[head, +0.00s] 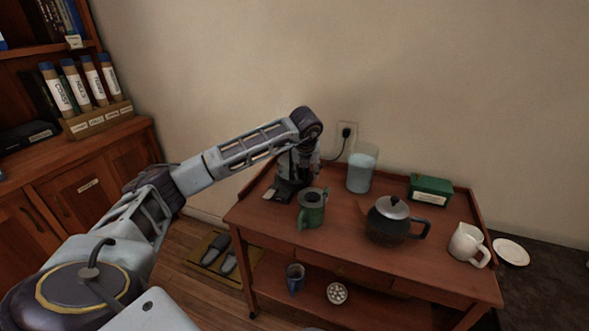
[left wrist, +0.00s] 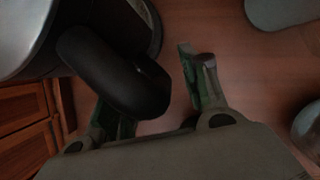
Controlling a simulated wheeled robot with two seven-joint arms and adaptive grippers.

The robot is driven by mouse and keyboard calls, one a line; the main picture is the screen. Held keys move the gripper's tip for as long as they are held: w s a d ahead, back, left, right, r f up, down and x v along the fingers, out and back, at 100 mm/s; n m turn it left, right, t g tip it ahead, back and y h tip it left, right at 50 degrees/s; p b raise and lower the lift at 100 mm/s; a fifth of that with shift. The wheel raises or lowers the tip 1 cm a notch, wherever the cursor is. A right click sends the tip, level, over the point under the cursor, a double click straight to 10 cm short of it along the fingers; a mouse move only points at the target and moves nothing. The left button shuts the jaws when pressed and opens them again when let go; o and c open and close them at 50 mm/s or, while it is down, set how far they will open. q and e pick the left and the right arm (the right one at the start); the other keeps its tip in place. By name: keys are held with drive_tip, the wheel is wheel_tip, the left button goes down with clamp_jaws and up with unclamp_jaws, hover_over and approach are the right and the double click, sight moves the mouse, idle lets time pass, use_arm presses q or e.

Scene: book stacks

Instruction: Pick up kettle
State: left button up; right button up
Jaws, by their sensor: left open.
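The kettle stands near the left end of the wooden cart's top, and my left arm covers most of it in the head view; its dark base (head: 284,187) shows. In the left wrist view the kettle's silver body (left wrist: 22,30) fills the upper left, and its thick black handle (left wrist: 118,72) curves toward my gripper. My left gripper (head: 301,172) hangs over the cart beside the kettle. In the left wrist view its fingers (left wrist: 160,95) are open, with the handle's lower end near the gap between them. I cannot tell whether they touch it. My right gripper is not in view.
A green mug (head: 312,210) stands close in front of my left gripper. A glass jar (head: 361,170), green box (head: 430,190), dark teapot (head: 390,222) and white jug (head: 466,243) share the cart top (head: 345,240). A wall outlet (head: 346,133) is behind.

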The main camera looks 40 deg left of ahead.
use_arm(q)
clamp_jaws()
idle(0.4)
drive_tip(key=shift+w+r, duration=0.1)
drive_tip(key=shift+r, duration=0.1)
idle(0.4)
drive_tip(key=shift+r, duration=0.15)
